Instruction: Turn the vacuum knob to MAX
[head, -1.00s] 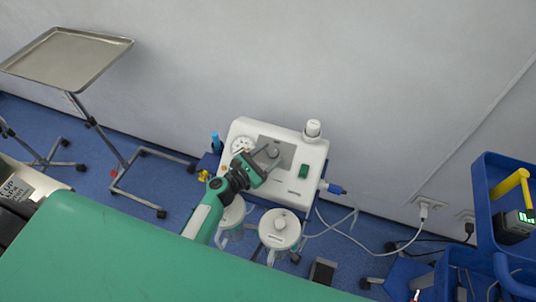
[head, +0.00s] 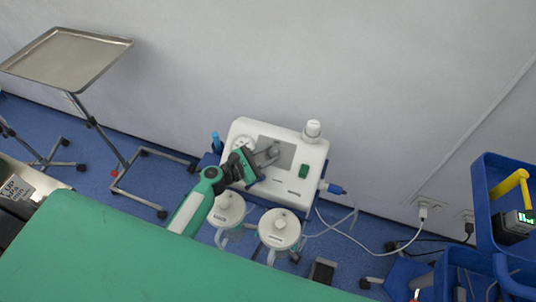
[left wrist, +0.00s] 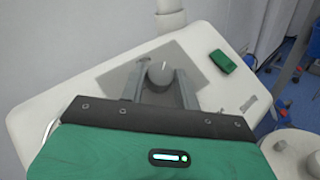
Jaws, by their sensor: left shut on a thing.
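The white suction unit (head: 314,160) stands against the wall, with a grey panel on its top face. The grey vacuum knob (left wrist: 160,74) sits on that panel and carries a pale pointer line on its top. My left gripper (head: 268,156) reaches over the unit from the left and its two fingers are shut on the knob, one on each side. In the left wrist view the fingers (left wrist: 158,88) flank the knob. Dial markings are too small to read. The round gauge (head: 244,144) is partly hidden by my gripper. My right gripper does not show.
A green switch (head: 303,171) is right of the panel, and a white cap (head: 312,130) stands at the unit's back. Two lidded jars (head: 279,228) hang in front. The green operating table (head: 100,250) fills the foreground. A blue cart (head: 484,200) is at right.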

